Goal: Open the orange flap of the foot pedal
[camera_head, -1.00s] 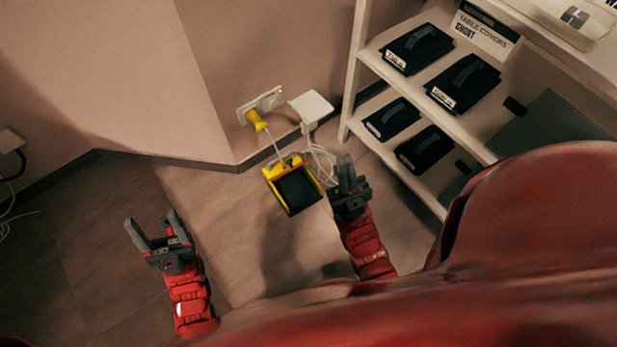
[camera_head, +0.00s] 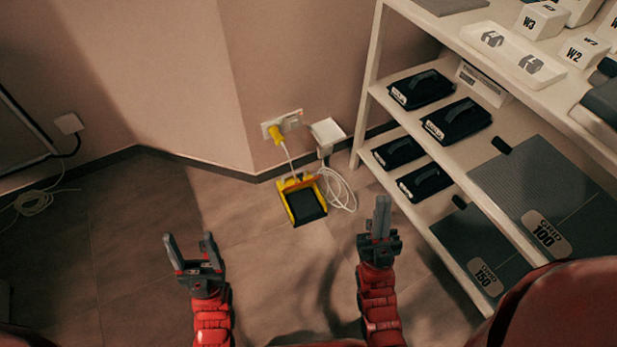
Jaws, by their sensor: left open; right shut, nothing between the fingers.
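The foot pedal (camera_head: 306,205) sits on the floor near the wall corner, with a yellow frame and a black tread. Its orange flap (camera_head: 300,185) shows as a band at the back of the pedal, and it looks raised, though it is small in view. My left gripper (camera_head: 193,247) is open and empty, left of and nearer than the pedal. My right gripper (camera_head: 380,215) is shut and empty, to the right of the pedal and apart from it.
A yellow plug (camera_head: 277,134) sits in a wall socket (camera_head: 284,121), its cable running down to the pedal. A white box (camera_head: 326,132) and coiled white cable (camera_head: 338,190) are beside it. A shelf unit (camera_head: 402,208) stands at right. The floor at left (camera_head: 120,240) is clear.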

